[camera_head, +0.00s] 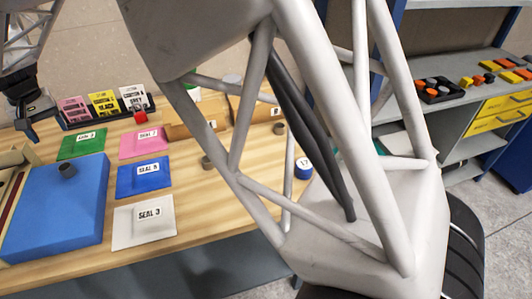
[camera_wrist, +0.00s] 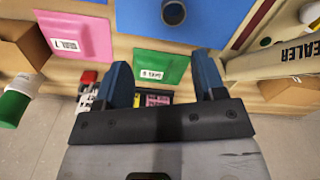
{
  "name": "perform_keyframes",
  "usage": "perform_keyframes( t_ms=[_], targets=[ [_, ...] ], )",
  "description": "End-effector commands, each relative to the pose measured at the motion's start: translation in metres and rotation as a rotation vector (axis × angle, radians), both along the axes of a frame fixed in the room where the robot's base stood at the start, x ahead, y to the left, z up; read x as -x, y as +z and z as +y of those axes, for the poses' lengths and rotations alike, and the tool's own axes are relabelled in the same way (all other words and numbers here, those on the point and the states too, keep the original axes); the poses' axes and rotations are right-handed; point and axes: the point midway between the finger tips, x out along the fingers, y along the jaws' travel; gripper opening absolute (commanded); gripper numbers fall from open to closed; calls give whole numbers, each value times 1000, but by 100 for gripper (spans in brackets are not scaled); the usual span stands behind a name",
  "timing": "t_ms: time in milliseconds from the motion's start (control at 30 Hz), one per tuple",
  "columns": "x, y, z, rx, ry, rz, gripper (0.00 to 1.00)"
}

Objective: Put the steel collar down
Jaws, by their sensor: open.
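A small dark grey steel collar (camera_head: 67,169) stands on the big blue block (camera_head: 50,215) at the left of the bench. In the wrist view a collar (camera_wrist: 173,12) shows at the top edge on blue (camera_wrist: 215,25), its round opening facing the camera. My gripper (camera_head: 38,125) is at the upper left of the head view, apart from the collar. In the wrist view my gripper (camera_wrist: 163,78) has its two blue fingers apart with nothing held between them. Two similar grey pieces, one (camera_head: 207,162) and another (camera_head: 280,128), stand farther right on the bench.
Seal mats lie in front: green (camera_head: 80,145), pink (camera_head: 142,143), blue (camera_head: 147,180) and white (camera_head: 145,222). A blue-sided roll (camera_head: 304,169) is at the right. My arm hides the bench's right part.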

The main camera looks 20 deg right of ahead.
Motion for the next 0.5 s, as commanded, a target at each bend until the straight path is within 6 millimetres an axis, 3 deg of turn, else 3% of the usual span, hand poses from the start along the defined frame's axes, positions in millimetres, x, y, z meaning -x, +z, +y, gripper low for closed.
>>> perform_keyframes(
  t_ms=[167,500],
  targets=[
    [1,21,-54,-11,-30,-15,64],
    [28,63,-192,-33,-108,-57,64]
  ],
)
